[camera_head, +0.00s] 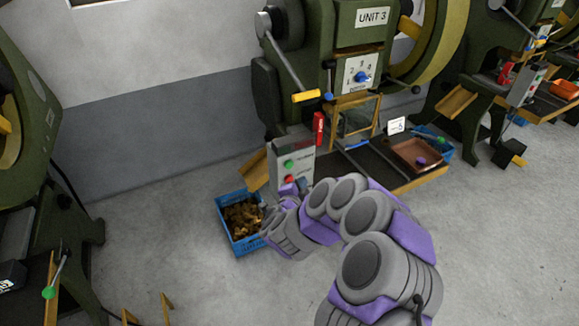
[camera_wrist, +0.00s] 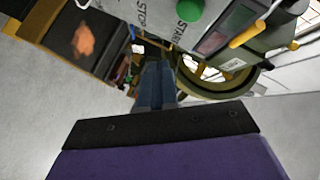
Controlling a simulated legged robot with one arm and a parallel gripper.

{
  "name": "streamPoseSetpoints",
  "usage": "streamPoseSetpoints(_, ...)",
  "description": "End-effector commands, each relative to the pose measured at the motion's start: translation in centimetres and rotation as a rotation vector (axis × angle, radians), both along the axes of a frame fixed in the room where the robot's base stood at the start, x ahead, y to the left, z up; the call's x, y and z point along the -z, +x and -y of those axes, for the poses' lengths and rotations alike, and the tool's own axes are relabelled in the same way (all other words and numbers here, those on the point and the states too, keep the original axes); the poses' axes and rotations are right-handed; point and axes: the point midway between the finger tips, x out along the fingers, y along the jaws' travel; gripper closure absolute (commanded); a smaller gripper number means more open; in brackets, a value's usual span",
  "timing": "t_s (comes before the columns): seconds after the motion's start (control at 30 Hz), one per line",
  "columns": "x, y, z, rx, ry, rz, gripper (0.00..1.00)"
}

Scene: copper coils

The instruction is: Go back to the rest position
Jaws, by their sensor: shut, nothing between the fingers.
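My arm, grey and purple, reaches forward in the head view towards the green press marked UNIT 3 (camera_head: 375,16). My gripper shows in the wrist view (camera_wrist: 157,72), with its dark fingers shut together and nothing between them. In the head view the gripper end is small and partly hidden by my own wrist, close in front of the control box (camera_head: 291,160). In the wrist view the box's green START button (camera_wrist: 189,11) is just above and right of the fingertips. I cannot tell whether the fingers touch the box.
A blue crate (camera_head: 224,209) of copper-coloured pieces stands on the floor left of my gripper. A copper tray (camera_head: 410,150) and another blue bin (camera_head: 444,153) are at the press's right. Other green presses stand at the left (camera_head: 30,100) and far right.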

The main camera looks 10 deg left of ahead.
Motion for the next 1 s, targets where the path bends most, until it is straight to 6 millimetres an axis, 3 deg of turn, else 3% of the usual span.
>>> streamPoseSetpoints(0.47,-0.6,0.1,-0.5,-0.026,0.012,-0.010,1.00)
streamPoseSetpoints(0.57,-2.2,0.2,-2.0,-0.106,0.038,-0.039,1.00)
streamPoseSetpoints(0.73,-6.7,-1.2,-5.7,-0.349,0.062,-0.123,1.00)
streamPoseSetpoints(0.9,-10.8,-5.0,-7.8,-0.606,0.012,-0.221,1.00)
streamPoseSetpoints(1.0,-12.5,-8.0,-7.7,-0.735,-0.048,-0.283,1.00)
